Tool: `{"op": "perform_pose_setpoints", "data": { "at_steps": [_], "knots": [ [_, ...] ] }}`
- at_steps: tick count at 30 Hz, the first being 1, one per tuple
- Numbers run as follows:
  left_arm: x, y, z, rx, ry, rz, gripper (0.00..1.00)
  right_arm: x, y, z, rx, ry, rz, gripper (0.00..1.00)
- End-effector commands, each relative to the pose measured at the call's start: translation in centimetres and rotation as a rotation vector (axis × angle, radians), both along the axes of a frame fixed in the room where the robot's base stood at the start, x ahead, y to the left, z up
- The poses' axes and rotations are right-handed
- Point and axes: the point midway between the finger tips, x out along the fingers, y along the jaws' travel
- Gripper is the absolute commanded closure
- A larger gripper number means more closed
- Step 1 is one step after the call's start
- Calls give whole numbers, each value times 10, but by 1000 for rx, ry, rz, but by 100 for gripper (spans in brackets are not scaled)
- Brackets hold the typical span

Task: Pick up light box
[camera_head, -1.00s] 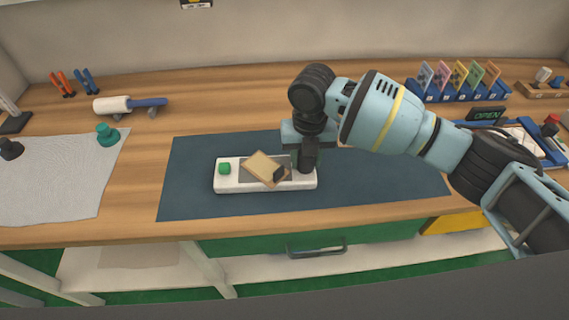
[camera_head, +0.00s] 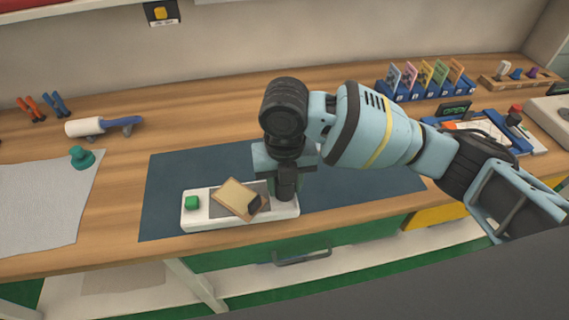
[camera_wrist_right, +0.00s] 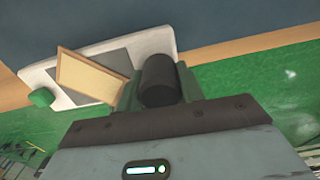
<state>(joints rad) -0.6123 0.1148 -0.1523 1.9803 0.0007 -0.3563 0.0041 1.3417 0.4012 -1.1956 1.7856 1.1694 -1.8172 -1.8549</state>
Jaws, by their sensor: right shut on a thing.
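The light box (camera_head: 225,222) is a white slab with a grey panel, a green block (camera_head: 191,203) at its left end and a wooden-framed board (camera_head: 235,195) lying askew on top. A small dark piece (camera_head: 254,202) shows by the board's lower corner. In the right wrist view, a dark cylinder (camera_wrist_right: 159,78) sits between the fingers, with the light box (camera_wrist_right: 100,47) beyond. I cannot tell whether the cylinder belongs to the box. My left gripper is not in view.
The blue mat (camera_head: 350,180) is otherwise clear. A card rack (camera_head: 425,86) and an OPEN sign (camera_head: 453,109) are at right. The green drawer (camera_head: 320,240) lies below the bench edge.

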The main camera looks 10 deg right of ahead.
Motion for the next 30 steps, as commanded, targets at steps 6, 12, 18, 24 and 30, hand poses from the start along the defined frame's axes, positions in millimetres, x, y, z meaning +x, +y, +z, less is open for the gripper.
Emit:
{"op": "perform_pose_setpoints", "data": {
  "at_steps": [6, 12, 18, 24, 30],
  "knots": [
    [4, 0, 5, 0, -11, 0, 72, -46, 8, 6, 2, -3, 3, 99],
    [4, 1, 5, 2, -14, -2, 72, -69, 13, 8, 1, -2, 0, 99],
    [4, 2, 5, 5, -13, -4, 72, -76, 14, 8, 1, -2, -1, 99],
    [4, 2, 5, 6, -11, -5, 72, -76, 14, 8, 1, -1, -1, 99],
    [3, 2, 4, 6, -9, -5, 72, -74, 14, 8, 1, -1, -2, 99]
  ]
}}
